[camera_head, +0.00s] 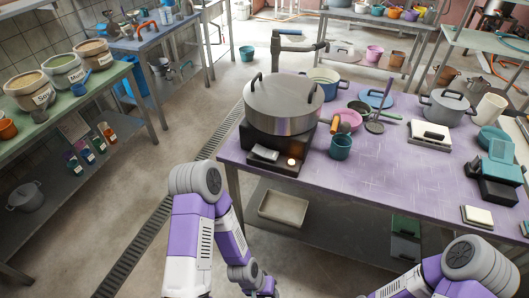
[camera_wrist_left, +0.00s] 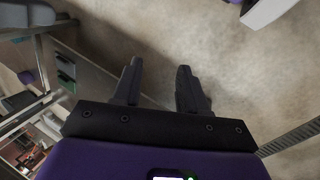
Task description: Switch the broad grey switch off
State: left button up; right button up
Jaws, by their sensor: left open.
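The broad grey switch (camera_head: 265,153) sits on the front of the black cooker (camera_head: 307,147), at the near left corner of the purple table. A large lidded steel pot (camera_head: 283,104) stands on the cooker. My left gripper (camera_wrist_left: 160,65) is open and empty in the left wrist view, over bare floor. In the head view my left wrist hangs low at the bottom edge, in front of the table and well below the switch. My right arm shows at the bottom right, but its gripper is out of view.
The purple table (camera_head: 385,185) has a clear stretch right of the cooker. A teal cup (camera_head: 340,147) stands close to the cooker's right side. A lower shelf holds a beige tray (camera_head: 284,208). The floor left of the table is free, with a drain grate (camera_head: 140,247).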

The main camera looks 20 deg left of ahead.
aim_at(260, 150)
jog(key=k, duration=0.5)
jog(key=u, duration=1.3)
jog(key=i, duration=0.95)
jog(key=z, duration=1.75)
